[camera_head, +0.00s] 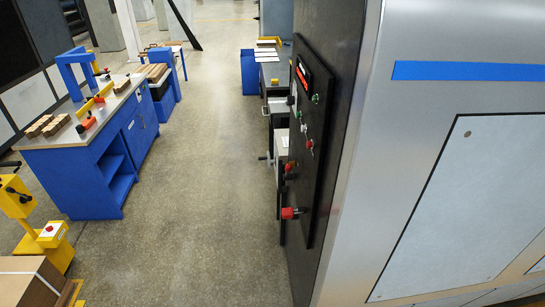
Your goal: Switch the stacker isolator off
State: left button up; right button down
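A black control panel (312,140) is mounted on the dark side face of the large grey machine, right of the middle, and I see it at a steep angle. Low on it a red knob (290,213) sticks out to the left. Another red knob (290,167) sits higher, with a small red control (309,144) and a green one (315,98) above. Which control is the stacker isolator I cannot tell; labels and switch positions are too small to read. Neither of my grippers is in view.
The machine's grey cabinet (455,35) with a blue stripe fills the right. A blue workbench (70,175) stands at left. A yellow stand (50,240) and a cardboard box (30,282) are at lower left. The concrete floor (205,170) between is clear.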

aim_at(288, 176)
jog(key=i+j, duration=0.3)
jog(key=i, duration=0.2)
jog(key=i+j, duration=0.3)
jog(key=i, duration=0.2)
jog(key=i+j+z, duration=0.1)
jog(key=i+j, duration=0.2)
jog(key=i, duration=0.2)
